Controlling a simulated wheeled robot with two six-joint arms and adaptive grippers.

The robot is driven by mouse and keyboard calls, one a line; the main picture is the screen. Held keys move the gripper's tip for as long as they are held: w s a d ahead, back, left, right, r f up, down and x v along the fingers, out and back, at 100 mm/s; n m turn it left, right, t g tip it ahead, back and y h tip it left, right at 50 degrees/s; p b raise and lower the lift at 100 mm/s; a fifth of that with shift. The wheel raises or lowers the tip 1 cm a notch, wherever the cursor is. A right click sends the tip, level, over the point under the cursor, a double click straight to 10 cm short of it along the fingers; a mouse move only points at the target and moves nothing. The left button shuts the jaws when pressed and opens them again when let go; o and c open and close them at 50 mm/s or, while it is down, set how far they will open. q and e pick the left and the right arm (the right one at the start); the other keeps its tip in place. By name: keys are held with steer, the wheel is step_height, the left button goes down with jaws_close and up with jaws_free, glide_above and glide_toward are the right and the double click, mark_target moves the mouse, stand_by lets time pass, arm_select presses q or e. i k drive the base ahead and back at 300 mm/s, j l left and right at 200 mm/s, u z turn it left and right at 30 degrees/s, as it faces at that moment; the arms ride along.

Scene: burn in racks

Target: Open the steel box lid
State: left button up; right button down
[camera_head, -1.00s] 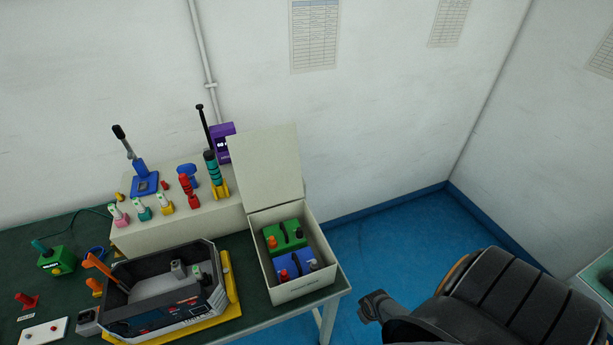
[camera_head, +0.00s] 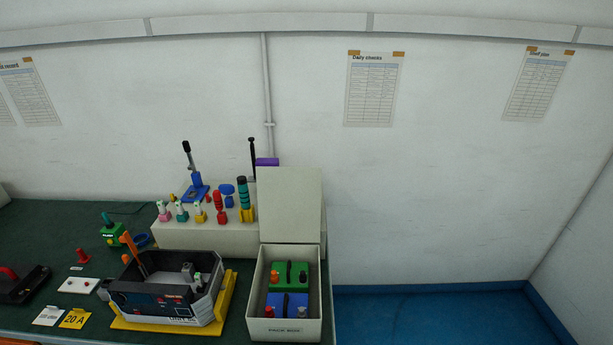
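The box (camera_head: 285,327) is pale beige-grey, has a "PACK BOX" label on its front, and stands at the right end of the green bench. Its lid (camera_head: 290,205) stands upright at the back, so the box is open. Inside lie a green block (camera_head: 290,268) and a blue block (camera_head: 292,300), each with small terminal-like knobs. Whether this is the steel box cannot be told for sure. Neither of my grippers shows in the current head view.
A dark open-topped case (camera_head: 150,298) sits on a yellow base left of the box. A raised beige shelf (camera_head: 200,236) behind holds several coloured tools. A green switch box (camera_head: 113,234) and small cards lie farther left. The blue floor right of the bench is clear.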

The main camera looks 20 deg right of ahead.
mark_target(289, 198)
steer(key=l+u, duration=0.35)
steer(key=l, duration=0.3)
steer(key=l+u, duration=0.4)
steer(key=l, duration=0.3)
steer(key=k+l+u, duration=0.1)
steer(key=l+u, duration=0.25)
steer(key=l, duration=0.3)
